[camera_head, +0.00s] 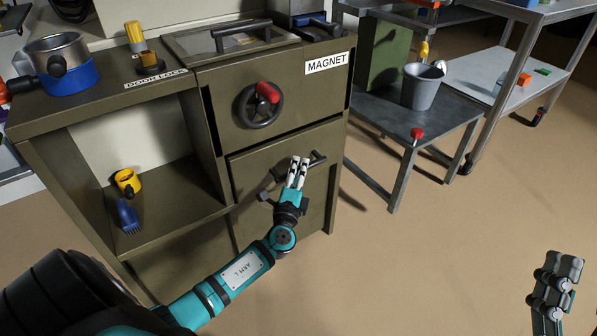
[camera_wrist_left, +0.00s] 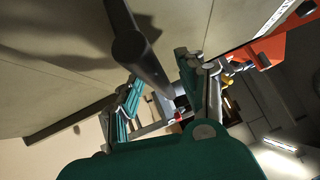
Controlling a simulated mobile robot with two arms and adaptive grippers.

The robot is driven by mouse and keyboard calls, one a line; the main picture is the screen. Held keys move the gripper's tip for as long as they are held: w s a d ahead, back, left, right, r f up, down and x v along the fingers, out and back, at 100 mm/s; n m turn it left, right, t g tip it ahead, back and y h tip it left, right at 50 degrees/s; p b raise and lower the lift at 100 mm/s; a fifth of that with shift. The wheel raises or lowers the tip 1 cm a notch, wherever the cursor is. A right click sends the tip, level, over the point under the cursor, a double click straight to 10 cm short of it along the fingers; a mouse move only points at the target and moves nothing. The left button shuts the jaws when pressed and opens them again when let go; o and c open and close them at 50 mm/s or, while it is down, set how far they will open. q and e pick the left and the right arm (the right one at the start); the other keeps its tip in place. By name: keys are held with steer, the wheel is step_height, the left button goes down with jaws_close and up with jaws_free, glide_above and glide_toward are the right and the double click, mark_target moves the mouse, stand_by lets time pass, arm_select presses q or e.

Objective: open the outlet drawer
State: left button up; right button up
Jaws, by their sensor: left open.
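The outlet drawer (camera_head: 268,205) is the lower olive front of the cabinet, below the panel labelled MAGNET, and it looks closed. Its dark bar handle (camera_head: 318,160) runs across the upper part of the front. My left gripper (camera_head: 298,172) is at this handle, covering part of the bar. In the left wrist view the handle (camera_wrist_left: 138,52) shows as a dark rod reaching between the open fingers of my left gripper (camera_wrist_left: 165,92). I cannot tell whether a finger touches it. My right gripper (camera_head: 568,268) is at the lower right, over the floor, away from the cabinet.
A handwheel with a red knob (camera_head: 268,92) sticks out above the drawer. An open shelf bay to the left holds a yellow cup (camera_head: 127,182) and a blue brush (camera_head: 128,215). A low table with a grey bucket (camera_head: 422,86) stands right. The floor before the drawer is clear.

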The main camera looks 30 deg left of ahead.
arm_select(q)
steer(key=shift+w, duration=0.1)
jaws_close()
stand_by(0.5)
